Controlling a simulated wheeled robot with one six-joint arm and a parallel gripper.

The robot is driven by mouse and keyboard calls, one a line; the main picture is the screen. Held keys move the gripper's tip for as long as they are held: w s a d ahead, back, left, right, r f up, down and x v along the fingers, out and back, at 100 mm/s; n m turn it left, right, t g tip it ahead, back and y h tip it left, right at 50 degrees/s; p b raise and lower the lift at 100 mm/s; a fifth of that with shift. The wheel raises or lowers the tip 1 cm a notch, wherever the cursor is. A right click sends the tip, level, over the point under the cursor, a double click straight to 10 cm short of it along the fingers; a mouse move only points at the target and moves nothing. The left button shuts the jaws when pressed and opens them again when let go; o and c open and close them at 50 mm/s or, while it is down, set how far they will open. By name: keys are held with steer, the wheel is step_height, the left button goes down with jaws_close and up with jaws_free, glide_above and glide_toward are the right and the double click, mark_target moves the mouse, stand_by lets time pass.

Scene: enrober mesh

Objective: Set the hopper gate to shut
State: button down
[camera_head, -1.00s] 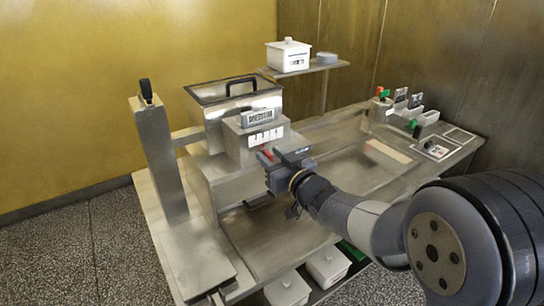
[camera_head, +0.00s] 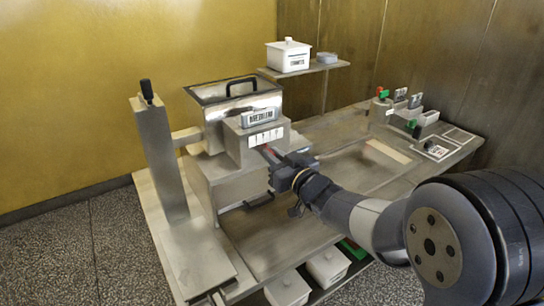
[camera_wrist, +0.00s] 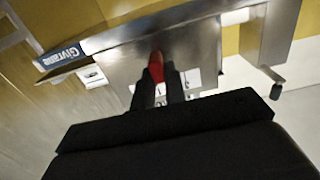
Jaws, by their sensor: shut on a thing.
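The hopper (camera_head: 213,108) is an open metal bin with a dark rim, on a metal machine body (camera_head: 228,178). A small red handle (camera_head: 268,151) sticks out of the front block below a white strip with dark marks. My gripper (camera_head: 277,163) is at this handle, in front of the block. In the wrist view the red handle (camera_wrist: 156,68) lies between my gripper's two dark fingers (camera_wrist: 159,88), which are shut on it. The fingers hide its lower part. I cannot read the gate's setting from the strip.
A tall metal post (camera_head: 160,155) with a black knob stands left of the hopper. A white lidded pot (camera_head: 288,56) sits on a back shelf. Small bins with coloured parts (camera_head: 414,118) stand on the right of the table (camera_head: 372,180). The table's middle is mostly clear.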

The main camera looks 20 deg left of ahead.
steer(key=w+d, duration=0.1)
steer(key=w+d+p, duration=0.1)
steer(key=shift+w+d, duration=0.2)
steer(key=shift+w, duration=0.2)
steer(key=c, duration=1.4)
jaws_free()
steer(key=shift+c, duration=0.2)
steer(key=shift+d, duration=0.1)
steer(key=b+v, duration=0.1)
steer(key=v, duration=0.9)
steer(key=shift+s+d+b, duration=0.2)
steer(key=shift+s+b, duration=0.1)
steer(key=shift+b, duration=0.05)
